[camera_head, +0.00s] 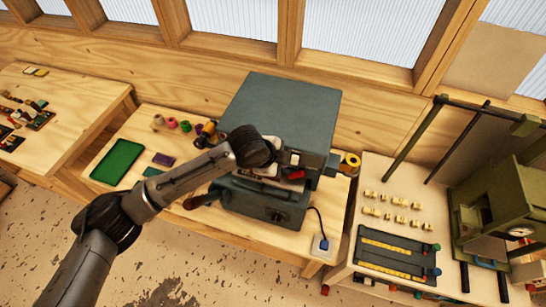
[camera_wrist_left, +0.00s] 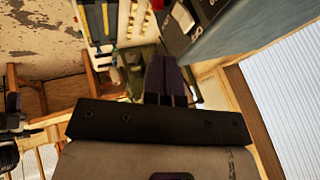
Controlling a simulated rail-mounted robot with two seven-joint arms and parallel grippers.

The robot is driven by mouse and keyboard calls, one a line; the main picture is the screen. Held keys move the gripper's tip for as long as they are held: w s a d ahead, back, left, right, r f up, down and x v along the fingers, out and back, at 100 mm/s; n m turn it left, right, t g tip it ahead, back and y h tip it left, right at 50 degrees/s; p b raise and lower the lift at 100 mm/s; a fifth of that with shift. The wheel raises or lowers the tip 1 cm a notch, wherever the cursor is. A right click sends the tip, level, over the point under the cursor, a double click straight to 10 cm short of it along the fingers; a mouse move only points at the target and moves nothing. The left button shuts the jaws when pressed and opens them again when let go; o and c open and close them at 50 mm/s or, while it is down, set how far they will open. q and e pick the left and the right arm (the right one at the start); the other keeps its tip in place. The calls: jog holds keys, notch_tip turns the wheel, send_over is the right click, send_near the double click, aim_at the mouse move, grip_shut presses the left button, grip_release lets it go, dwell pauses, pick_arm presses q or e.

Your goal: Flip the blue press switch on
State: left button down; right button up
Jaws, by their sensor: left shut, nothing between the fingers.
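The blue-grey press (camera_head: 280,100) stands on the middle wooden bench, and its side fills the upper right of the left wrist view (camera_wrist_left: 250,25). A pale panel (camera_head: 295,158) and a red part (camera_head: 296,175) show on its front; I cannot tell which part is the switch. A small box with a blue plug and cable (camera_head: 321,244) sits at the bench's front edge. My left gripper (camera_head: 279,171) is at the press front, partly hidden by my wrist. In the left wrist view its dark fingers (camera_wrist_left: 168,72) are together and empty, close to the press; contact is unclear.
A green tray (camera_head: 116,161), a purple block (camera_head: 163,159) and several coloured rolls (camera_head: 172,122) lie left of the press. A yellow roll (camera_head: 350,163) is on its right. The right bench holds brass pieces (camera_head: 393,200), a dark rack (camera_head: 395,255) and a green press (camera_head: 500,210).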

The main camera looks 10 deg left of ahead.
pick_arm(q)
jog(key=shift+b+v, duration=0.4)
jog(key=shift+v, duration=1.7)
jog(key=shift+w+r, duration=0.1)
jog(key=shift+w, duration=0.05)
